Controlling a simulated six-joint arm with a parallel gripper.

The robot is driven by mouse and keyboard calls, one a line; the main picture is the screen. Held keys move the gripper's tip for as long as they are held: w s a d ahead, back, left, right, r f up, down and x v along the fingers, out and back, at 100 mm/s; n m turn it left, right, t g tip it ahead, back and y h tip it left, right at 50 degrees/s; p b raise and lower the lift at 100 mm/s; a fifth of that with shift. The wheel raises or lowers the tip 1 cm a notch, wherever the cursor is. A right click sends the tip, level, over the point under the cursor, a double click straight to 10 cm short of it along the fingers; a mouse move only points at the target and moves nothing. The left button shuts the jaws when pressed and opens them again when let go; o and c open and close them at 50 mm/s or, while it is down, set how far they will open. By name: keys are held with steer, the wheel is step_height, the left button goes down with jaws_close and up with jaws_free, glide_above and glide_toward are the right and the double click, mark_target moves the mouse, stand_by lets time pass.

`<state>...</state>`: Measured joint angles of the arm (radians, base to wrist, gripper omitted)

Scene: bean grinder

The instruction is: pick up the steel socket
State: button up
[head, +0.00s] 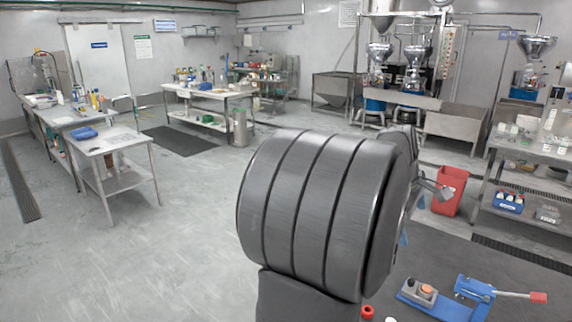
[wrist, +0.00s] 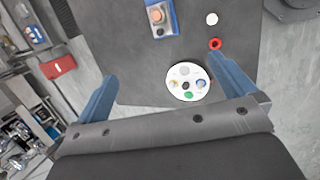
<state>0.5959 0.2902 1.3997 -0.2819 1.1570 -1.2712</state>
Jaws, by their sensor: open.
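A round white plate (wrist: 170,76) lies on the dark mat in the wrist view, with several small items on it: a pale grey one (wrist: 185,70), a dark one (wrist: 187,86), a green one (wrist: 188,95) and blue or yellowish ones. They are too small to tell which, if any, is the steel socket. My gripper (wrist: 163,68) is open, its two blue fingers wide apart and empty. The plate shows between the fingers, nearer the right one, and below them at some distance. In the head view my large grey arm link hides the plate and most of my gripper.
A blue tool base with an orange knob (head: 427,290) and a blue press with a red-tipped lever (head: 490,291) stand on the dark mat (head: 440,258). A red ring (wrist: 215,44) and a white disc (wrist: 211,19) lie near the plate. A red bin (head: 450,190) stands beyond.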

steer(key=c, duration=0.9)
steer(key=m+g+y, duration=0.1)
steer(key=m+y, duration=0.3)
glide_above(426, 288)
step_height(426, 288, down, 11)
steer(key=f, duration=1.1)
steer(key=shift+s+d+f, duration=0.1)
steer(key=shift+s+f, duration=0.1)
steer(key=shift+f, duration=0.2)
steer(key=shift+w+f, duration=0.1)
steer(key=shift+f, duration=2.55)
